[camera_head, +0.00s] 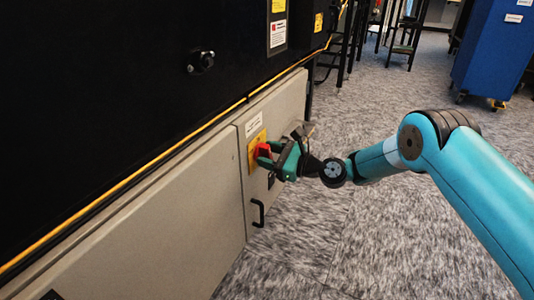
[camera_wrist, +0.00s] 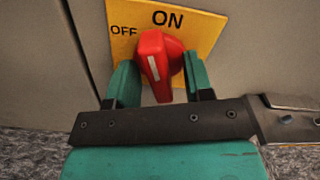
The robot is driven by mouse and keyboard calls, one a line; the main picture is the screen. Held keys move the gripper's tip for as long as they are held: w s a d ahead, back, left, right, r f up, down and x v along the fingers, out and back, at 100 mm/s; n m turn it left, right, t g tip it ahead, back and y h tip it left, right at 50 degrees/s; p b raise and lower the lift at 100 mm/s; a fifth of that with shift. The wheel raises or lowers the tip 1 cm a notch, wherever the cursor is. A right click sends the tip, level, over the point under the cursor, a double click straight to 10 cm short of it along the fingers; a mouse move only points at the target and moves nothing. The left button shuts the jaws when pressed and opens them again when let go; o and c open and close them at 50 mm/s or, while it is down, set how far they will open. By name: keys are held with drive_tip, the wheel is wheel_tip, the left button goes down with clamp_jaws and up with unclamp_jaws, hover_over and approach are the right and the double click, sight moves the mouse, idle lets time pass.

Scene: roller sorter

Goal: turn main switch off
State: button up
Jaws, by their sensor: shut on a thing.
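The main switch is a red rotary knob (camera_head: 263,150) on a yellow plate (camera_head: 252,160), mounted on the grey cabinet door. In the wrist view the red knob (camera_wrist: 154,44) carries a white mark. Its yellow plate (camera_wrist: 200,32) reads ON at the top and OFF to the left. The knob's upper end lies below and between the two words; I cannot tell its exact setting. My gripper (camera_head: 274,156) reaches the knob from the right. In the wrist view its green fingers (camera_wrist: 160,80) are shut on the knob, one at each side.
The grey cabinet door (camera_head: 255,190) has a black handle (camera_head: 258,213) below the switch. A black machine panel with a yellow cable (camera_head: 150,163) stands above. The carpeted floor to the right is open, with a blue cabinet (camera_head: 493,50) farther back.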

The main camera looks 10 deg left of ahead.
drive_tip(key=n, duration=0.3)
drive_tip(key=shift+a+r+n+b, duration=0.15)
drive_tip(key=shift+a+n+b, duration=0.15)
drive_tip(key=shift+a+n, duration=0.1)
drive_tip(key=n+b, duration=0.1)
drive_tip(key=n, duration=0.4)
drive_tip(key=n+b, duration=0.2)
drive_tip(key=n, duration=0.3)
drive_tip(key=shift+d+n, duration=0.1)
drive_tip(key=shift+n, duration=0.8)
clamp_jaws()
drive_tip(key=o, duration=0.8)
unclamp_jaws()
drive_tip(key=shift+v, duration=0.75)
drive_tip(key=v, duration=0.2)
drive_tip(key=shift+d+p, duration=0.3)
drive_tip(key=shift+d, duration=0.05)
drive_tip(key=shift+p+v, duration=0.3)
drive_tip(key=shift+v, duration=1.25)
